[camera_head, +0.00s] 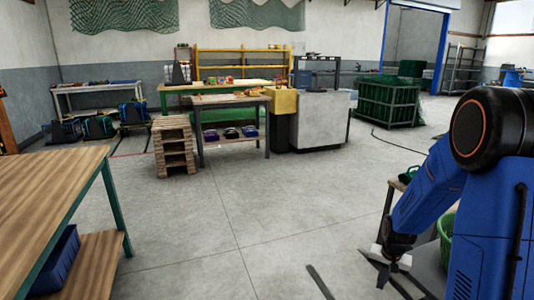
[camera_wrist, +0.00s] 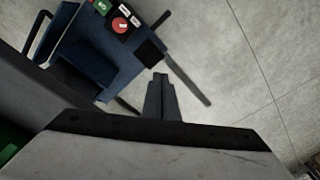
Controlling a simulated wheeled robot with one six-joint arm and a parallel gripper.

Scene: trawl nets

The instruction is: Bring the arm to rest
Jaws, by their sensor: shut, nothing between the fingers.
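My blue arm (camera_head: 428,195) stands at the right of the head view, bent at a large black joint and reaching down to the left. My gripper (camera_head: 390,268) hangs low at its end, over the concrete floor and left of a green basket. In the wrist view my gripper's dark fingers (camera_wrist: 159,84) lie together, with nothing between them.
A green basket (camera_head: 446,240) is partly hidden behind my arm. A wooden-topped table (camera_head: 50,205) fills the near left. Stacked pallets (camera_head: 172,146), a workbench (camera_head: 230,101) and a green crate (camera_head: 388,102) stand further back. The middle floor (camera_head: 250,215) is clear.

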